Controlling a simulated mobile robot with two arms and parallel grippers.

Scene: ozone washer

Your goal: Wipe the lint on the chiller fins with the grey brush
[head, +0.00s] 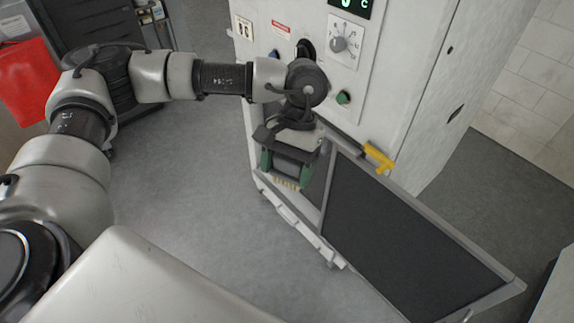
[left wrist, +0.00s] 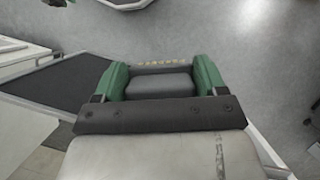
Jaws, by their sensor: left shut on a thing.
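My left gripper (head: 286,174) has green fingers and is low in front of the white machine. It is shut on the grey brush (head: 291,166), a dark grey block with a row of yellowish bristles pointing down and away from the gripper. In the left wrist view the brush (left wrist: 160,86) sits between both green fingers, with the bristles at its far edge over the grey floor. I cannot make out the chiller fins or any lint. My right gripper is out of view.
The white machine (head: 405,90) has a knob (head: 339,44), a green button (head: 343,97) and a yellow handle (head: 378,157). A framed dark panel (head: 410,245) stands out from its lower front, right of the gripper. The floor (head: 190,190) to the left is clear.

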